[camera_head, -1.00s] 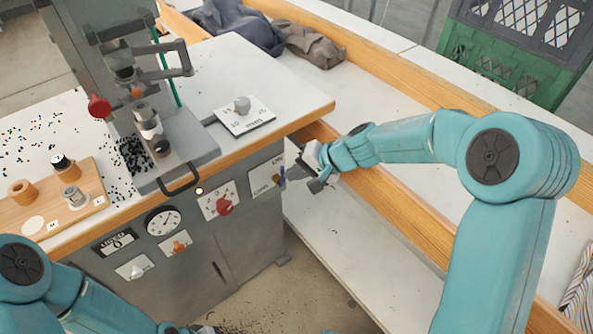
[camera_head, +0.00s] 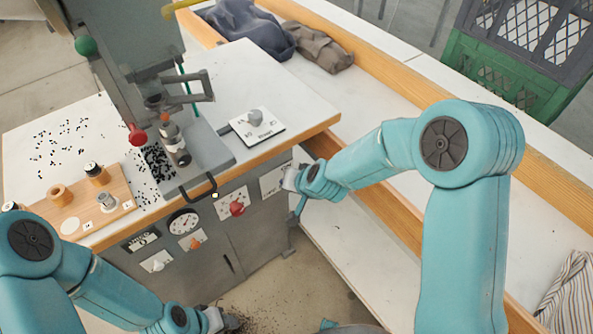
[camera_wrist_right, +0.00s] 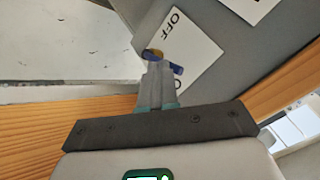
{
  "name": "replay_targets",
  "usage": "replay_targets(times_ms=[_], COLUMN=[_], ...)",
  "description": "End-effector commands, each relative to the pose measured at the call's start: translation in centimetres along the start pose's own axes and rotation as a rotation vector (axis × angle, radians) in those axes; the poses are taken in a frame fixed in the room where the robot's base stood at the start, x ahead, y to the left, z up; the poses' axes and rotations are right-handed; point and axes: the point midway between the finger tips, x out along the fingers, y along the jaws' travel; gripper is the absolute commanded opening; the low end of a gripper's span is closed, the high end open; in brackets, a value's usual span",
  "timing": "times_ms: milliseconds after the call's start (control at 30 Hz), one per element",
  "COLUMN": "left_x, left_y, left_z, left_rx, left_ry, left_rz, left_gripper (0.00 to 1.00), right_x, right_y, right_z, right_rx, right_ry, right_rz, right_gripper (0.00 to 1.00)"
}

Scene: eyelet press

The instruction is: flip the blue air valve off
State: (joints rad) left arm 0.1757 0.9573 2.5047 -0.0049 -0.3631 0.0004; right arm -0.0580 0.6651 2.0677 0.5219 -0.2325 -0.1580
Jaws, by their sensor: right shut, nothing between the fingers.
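The blue air valve has a blue lever (camera_wrist_right: 178,69) and a brass body (camera_wrist_right: 153,52) on a white plate (camera_wrist_right: 193,48) lettered OFF; a second word is partly covered. In the head view the plate (camera_head: 273,181) is at the right end of the machine's front, and my gripper hides the lever. My right gripper (camera_head: 292,180) is at the valve. In the right wrist view its shut fingertips (camera_wrist_right: 158,68) overlap the lever, with nothing held between them; contact cannot be told. My left gripper (camera_head: 228,322) is low at the bottom edge, its fingers unclear.
The same front carries a red knob (camera_head: 237,208), a gauge (camera_head: 184,222), an orange knob (camera_head: 195,243) and a pale switch (camera_head: 157,265). A dial plate (camera_head: 257,127) sits on the top. A wooden rail (camera_head: 392,218) runs close under my right arm.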

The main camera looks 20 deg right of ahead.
Motion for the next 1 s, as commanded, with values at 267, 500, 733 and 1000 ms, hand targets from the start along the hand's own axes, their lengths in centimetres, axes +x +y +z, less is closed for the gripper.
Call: replay_targets(times_ms=[267, 500, 733, 1000], left_x=[-4.5, -4.2, -2.6, -2.1], left_y=[1.6, 1.5, 0.9, 0.7], left_z=[0.1, 0.1, 0.1, 0.1], left_rx=[0.0, 0.0, 0.0, 0.0], left_ry=[0.0, -0.001, -0.001, 0.0], left_rz=[0.0, 0.0, 0.0, 0.0], left_gripper=[0.43, 0.43, 0.43, 0.43], right_x=[0.5, 1.8, 3.0, 3.0], right_y=[-1.3, -1.5, -1.5, -1.6], right_z=[1.8, 3.4, 4.7, 4.9], right_rx=[-0.139, -0.279, -0.41, -0.472], right_ry=[0.119, 0.252, 0.376, 0.439], right_rz=[0.122, 0.249, 0.369, 0.432], right_gripper=[0.0, 0.0, 0.0, 0.0])
